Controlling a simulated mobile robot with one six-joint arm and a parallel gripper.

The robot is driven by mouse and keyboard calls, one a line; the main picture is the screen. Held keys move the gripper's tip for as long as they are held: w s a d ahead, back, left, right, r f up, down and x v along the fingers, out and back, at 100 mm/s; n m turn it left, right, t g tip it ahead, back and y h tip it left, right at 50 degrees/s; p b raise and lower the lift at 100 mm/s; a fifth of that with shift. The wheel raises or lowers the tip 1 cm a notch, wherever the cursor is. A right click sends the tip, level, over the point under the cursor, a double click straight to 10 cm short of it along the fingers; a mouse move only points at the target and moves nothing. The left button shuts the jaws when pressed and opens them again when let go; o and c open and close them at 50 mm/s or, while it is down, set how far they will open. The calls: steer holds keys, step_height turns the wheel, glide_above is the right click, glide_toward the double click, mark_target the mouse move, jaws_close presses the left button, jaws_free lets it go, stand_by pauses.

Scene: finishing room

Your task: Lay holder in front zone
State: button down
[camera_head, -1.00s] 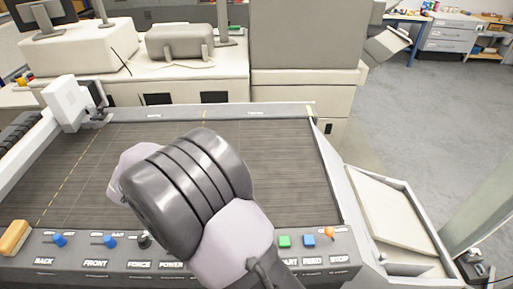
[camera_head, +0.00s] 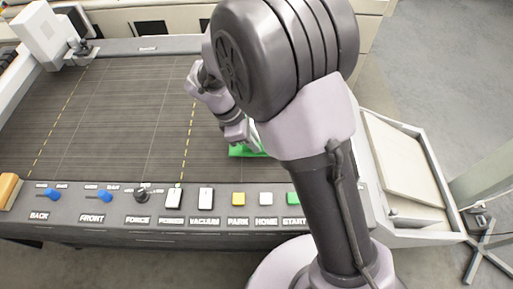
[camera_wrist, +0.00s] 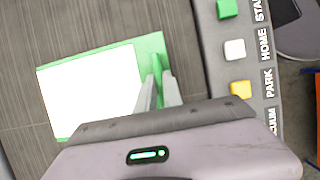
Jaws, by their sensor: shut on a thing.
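The holder is a green plate with a large white face. It shows in the wrist view (camera_wrist: 156,45) and partly in the head view (camera_head: 246,152). My gripper (camera_wrist: 158,88) is shut on the green upright tab at its edge. The holder looks flat, over the right part of the dark cutting bed (camera_head: 130,100), close to the control panel. I cannot tell whether it touches the bed. My arm hides part of it in the head view. A yellow dashed line (camera_head: 188,140) runs on the bed left of the holder; no zone name is readable on the bed.
The control panel (camera_head: 150,222) with knobs and buttons runs along the bed's near edge. A white carriage (camera_head: 38,35) stands at the far left. A pale tray (camera_head: 402,160) is at the right. The bed's middle and left are clear.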

steer(key=b+x, duration=0.1)
steer(key=x, duration=0.2)
steer(key=shift+w+a+f+b, duration=0.1)
steer(key=shift+f+b, duration=0.2)
steer(key=shift+b, duration=0.1)
steer(key=shift+w+a+f, duration=0.1)
steer(key=shift+f, duration=0.15)
steer(key=shift+r, duration=0.2)
steer(key=shift+f, duration=0.15)
steer(key=c, duration=1.5)
jaws_free()
